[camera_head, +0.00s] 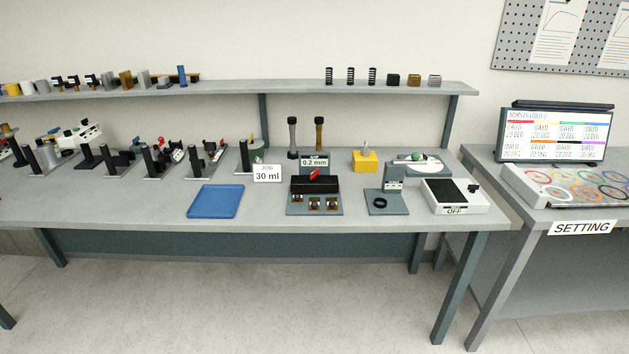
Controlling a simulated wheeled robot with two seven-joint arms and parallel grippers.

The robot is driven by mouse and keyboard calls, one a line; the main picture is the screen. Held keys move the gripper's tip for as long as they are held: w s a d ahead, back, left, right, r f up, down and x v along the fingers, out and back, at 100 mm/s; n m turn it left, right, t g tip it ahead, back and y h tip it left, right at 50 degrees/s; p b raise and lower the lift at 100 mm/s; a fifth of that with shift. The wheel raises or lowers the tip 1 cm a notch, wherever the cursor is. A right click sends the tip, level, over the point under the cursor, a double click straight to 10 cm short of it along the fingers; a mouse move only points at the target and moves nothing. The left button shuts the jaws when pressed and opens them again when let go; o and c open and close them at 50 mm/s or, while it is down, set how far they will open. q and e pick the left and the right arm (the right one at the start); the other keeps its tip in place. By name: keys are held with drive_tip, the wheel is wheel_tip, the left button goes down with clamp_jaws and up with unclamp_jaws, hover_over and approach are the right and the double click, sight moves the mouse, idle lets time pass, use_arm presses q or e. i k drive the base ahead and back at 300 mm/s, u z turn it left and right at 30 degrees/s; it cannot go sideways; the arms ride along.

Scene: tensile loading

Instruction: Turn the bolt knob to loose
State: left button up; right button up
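No part carries a label naming it the bolt knob, so I cannot tell which it is. A black block with a red lever or knob (314,174) stands on a grey base plate (294,209) at the middle of the bench, with several small brass-and-black pieces at its front. A yellow block (365,161) with a small upright post stands behind and to the right. A white box (455,196) marked OFF has a small black knob (473,188) at its right. A grey stand with a black ring (380,203) is beside it. Neither gripper is in view.
A blue tray (216,201) lies on the bench (150,210), left of a JOB 30 ml card (267,173). Several black-post fixtures stand at the left. A shelf (220,89) runs behind.

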sight(313, 176)
drive_tip(key=u, duration=0.65)
drive_tip(key=i, duration=0.6)
drive_tip(key=u, duration=0.2)
